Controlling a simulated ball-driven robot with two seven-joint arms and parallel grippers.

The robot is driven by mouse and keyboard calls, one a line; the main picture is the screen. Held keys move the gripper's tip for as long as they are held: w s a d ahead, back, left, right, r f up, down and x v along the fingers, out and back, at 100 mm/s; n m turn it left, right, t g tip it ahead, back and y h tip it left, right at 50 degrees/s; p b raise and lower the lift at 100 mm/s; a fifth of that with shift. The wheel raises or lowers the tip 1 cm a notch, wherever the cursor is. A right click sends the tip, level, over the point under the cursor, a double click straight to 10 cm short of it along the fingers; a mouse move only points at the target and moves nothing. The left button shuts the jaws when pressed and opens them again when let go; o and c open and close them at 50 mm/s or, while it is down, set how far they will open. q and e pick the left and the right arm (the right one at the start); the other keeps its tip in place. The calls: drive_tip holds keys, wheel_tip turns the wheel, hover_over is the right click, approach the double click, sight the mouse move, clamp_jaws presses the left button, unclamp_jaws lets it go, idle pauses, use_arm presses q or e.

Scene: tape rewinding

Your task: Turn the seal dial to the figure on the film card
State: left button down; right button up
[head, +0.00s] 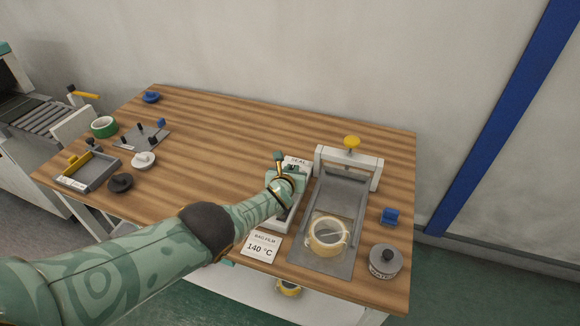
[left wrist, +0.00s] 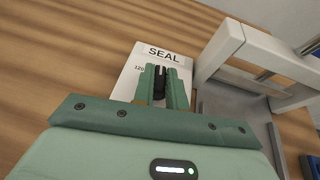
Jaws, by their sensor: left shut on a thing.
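The seal dial (left wrist: 160,82) is a black knob on a white panel (left wrist: 128,80) marked "SEAL". My left gripper (left wrist: 162,85) is shut on the dial, with one green finger on each side of it. In the left wrist view a "120" mark shows left of the fingers; the other figures and the dial's pointer are hidden or too small to read. In the head view my left gripper (head: 280,166) covers most of the seal unit, and only its white "SEAL" plate (head: 298,161) shows clearly. The film card (head: 261,247) reads "BAG FILM 140 °C" and lies at the table's front edge.
The table's back middle (head: 240,120) is clear.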

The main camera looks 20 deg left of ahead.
use_arm(q)
drive_tip(key=shift+w+d+r+n+y+b, duration=0.1)
drive_tip(key=shift+n+y+b, duration=0.15)
drive_tip(key=shift+n+y, duration=0.25)
drive_tip(key=shift+d+r+n+y+b, duration=0.1)
drive_tip(key=shift+n+y+b, duration=0.15)
drive_tip(key=shift+n+y, duration=0.25)
drive_tip(key=c, duration=1.4)
unclamp_jaws()
drive_tip(key=shift+f, duration=0.15)
drive_tip(key=shift+c, duration=0.2)
